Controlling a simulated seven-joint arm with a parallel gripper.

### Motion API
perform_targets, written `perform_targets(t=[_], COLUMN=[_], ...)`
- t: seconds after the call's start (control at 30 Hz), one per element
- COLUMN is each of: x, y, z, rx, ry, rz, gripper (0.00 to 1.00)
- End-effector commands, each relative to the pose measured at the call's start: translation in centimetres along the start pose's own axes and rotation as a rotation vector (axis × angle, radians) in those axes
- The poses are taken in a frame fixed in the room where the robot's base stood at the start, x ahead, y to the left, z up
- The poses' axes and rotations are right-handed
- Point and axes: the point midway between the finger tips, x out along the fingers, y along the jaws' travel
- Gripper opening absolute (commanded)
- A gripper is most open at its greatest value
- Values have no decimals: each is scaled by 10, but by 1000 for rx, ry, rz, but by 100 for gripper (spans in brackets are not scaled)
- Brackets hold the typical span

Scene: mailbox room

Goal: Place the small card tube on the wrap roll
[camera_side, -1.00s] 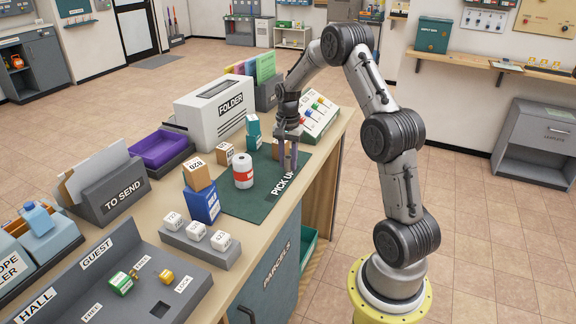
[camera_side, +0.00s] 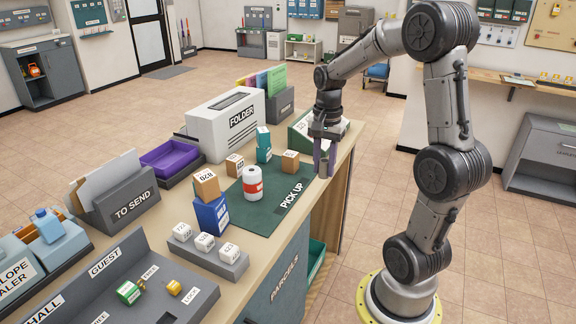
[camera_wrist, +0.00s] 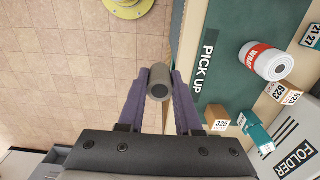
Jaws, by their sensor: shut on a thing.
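The small card tube (camera_wrist: 159,83) is a grey-brown cylinder with a dark hole in its end. In the wrist view it sits between the two purple fingers of my gripper (camera_wrist: 159,88), which is shut on it. In the side view my gripper (camera_side: 325,160) is at the right edge of the counter, fingers pointing down; the tube is hard to make out there. The wrap roll (camera_side: 252,183) stands upright on the green mat, white with a red label, apart from my gripper to its left. It also shows in the wrist view (camera_wrist: 268,61), with a dark hole in its top.
A small carton (camera_side: 290,162) stands on the mat between my gripper and the roll. A teal box (camera_side: 263,146), another carton (camera_side: 234,165) and a blue box (camera_side: 211,213) with a carton on top surround the roll. The mat's "PICK UP" front (camera_side: 288,201) is clear.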

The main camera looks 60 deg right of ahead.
Motion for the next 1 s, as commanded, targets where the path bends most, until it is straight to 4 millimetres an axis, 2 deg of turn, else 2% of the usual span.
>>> perform_targets(t=[0.1,0.27,0.4,0.5,0.6,0.73,1.0], x=[-18,-60,-88,-96,-96,-87,-60], y=[-5,-38,-65,-79,-85,-102,-158], z=[1,20,42,55,62,57,34], rx=[116,227,227,186,161,155,155], ry=[3,3,1,1,0,-1,0], rz=[-5,-7,-4,-1,1,3,1], gripper=[0,0,0,0,0,0,0])
